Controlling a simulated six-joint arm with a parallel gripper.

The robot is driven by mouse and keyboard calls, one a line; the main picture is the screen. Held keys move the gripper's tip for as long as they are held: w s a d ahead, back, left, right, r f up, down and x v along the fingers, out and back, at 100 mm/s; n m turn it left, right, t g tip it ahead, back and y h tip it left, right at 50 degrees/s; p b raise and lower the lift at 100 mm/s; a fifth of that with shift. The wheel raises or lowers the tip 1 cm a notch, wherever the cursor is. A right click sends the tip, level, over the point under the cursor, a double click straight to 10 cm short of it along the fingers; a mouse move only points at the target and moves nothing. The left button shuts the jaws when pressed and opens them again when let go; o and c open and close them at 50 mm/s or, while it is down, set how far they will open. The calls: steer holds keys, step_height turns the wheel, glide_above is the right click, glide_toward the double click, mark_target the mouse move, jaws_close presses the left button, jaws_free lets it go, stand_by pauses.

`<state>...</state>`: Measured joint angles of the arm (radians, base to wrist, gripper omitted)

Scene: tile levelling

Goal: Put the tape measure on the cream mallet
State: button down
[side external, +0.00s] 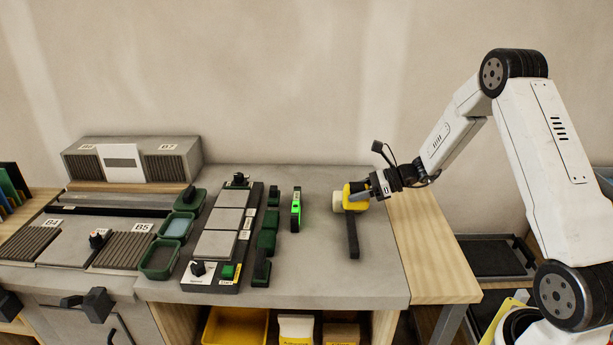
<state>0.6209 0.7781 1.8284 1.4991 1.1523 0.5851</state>
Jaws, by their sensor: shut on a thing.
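The yellow and black tape measure (354,193) is in the side external view, right of centre. My gripper (363,189) reaches in from the right and is shut on it. The cream mallet (353,240) lies on the grey worktop, its dark handle pointing toward the camera. A bit of its cream head (337,201) shows at the left, and the rest is hidden behind the tape measure and gripper. The tape measure is at the mallet's head; I cannot tell whether it rests on it or is just above.
A bright green tool (296,210) stands left of the mallet. Further left are a row of dark green blocks (266,241), a dark fixture with grey tiles (215,244) and green trays (160,260). The grey worktop (325,276) is clear in front.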

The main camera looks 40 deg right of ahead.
mark_target(352, 204)
steer(key=shift+w+d+f, duration=0.1)
steer(key=shift+w+f, duration=0.3)
steer(key=shift+w+f, duration=0.25)
steer(key=shift+f, duration=1.6)
steer(key=shift+f, duration=0.1)
steer(key=shift+c, duration=0.8)
jaws_free()
